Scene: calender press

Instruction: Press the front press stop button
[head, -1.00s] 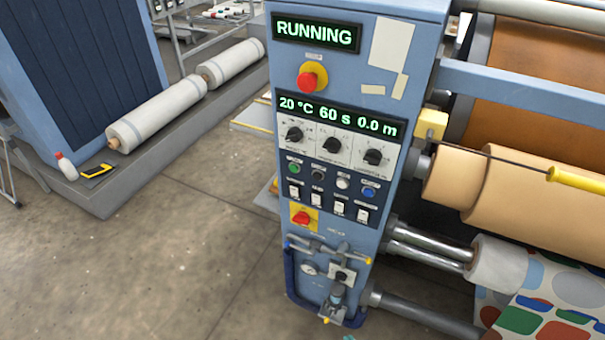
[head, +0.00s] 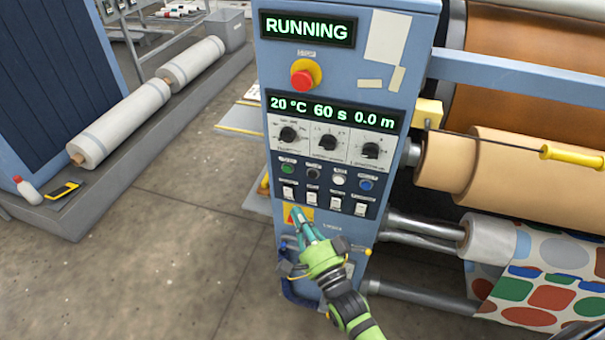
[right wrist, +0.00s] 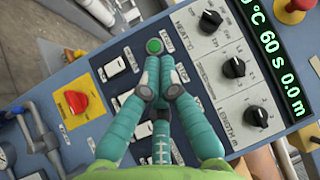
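The press's blue control panel (head: 350,228) shows a row of round buttons: green (head: 288,168), black (head: 312,173), white (head: 339,179) and blue (head: 366,185). A red mushroom button (head: 303,80) on yellow is higher up. My right gripper (head: 302,217) is in front of the panel's lower part, partly covering a red knob on a yellow plate (head: 293,215). In the right wrist view, its teal fingers (right wrist: 160,78) are together and empty, below the green button (right wrist: 154,46). Contact cannot be judged. My left gripper is out of view.
Displays read RUNNING (head: 307,29) and 20 °C 60 s 0.0 m (head: 332,112). Black dials (head: 329,142) and white switches (head: 311,199) surround the button row. Rollers (head: 520,165) and patterned cloth (head: 545,290) are on the right.

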